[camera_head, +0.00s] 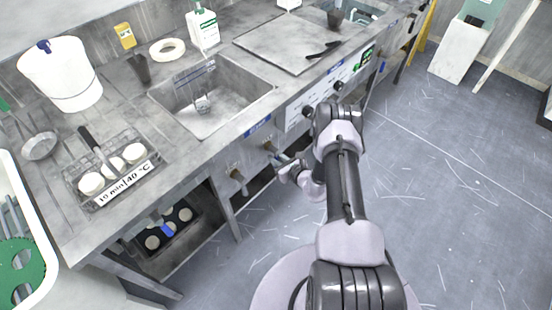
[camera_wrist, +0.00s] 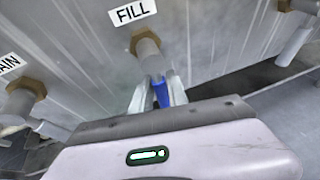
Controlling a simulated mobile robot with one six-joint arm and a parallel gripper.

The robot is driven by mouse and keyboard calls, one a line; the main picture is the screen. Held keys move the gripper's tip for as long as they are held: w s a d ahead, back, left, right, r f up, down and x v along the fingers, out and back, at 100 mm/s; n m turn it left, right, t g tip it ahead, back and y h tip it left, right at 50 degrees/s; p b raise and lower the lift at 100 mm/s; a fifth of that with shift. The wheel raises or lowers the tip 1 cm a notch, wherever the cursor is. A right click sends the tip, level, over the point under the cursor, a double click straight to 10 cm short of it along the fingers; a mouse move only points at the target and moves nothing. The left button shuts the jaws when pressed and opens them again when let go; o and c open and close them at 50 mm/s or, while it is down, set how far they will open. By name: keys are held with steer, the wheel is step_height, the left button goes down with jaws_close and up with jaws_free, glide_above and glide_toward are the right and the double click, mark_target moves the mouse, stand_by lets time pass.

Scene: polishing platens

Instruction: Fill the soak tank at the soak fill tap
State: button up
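The soak fill tap (camera_wrist: 147,47) is a brass nut and grey stem under a FILL label in the wrist view, with a blue lever (camera_wrist: 161,94) below it. My gripper (camera_wrist: 160,90) has one pale finger on each side of the lever, close against it; the exact contact is partly hidden. In the head view my gripper (camera_head: 284,172) is low at the bench front, by the right-hand brass tap (camera_head: 269,147). The soak tank appears to be the grey sunken basin (camera_head: 235,100) above, with a small wire piece in it. I see no clear water surface.
A DRAIN-labelled tap (camera_wrist: 24,88) is left of the fill tap. On the bench are a wire rack of white discs (camera_head: 122,162), a white bucket (camera_head: 62,75) and a white bottle (camera_head: 204,27). A lower shelf holds a dark tray (camera_head: 160,250). Floor to the right is clear.

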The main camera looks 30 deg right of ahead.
jaws_close()
stand_by(1.1)
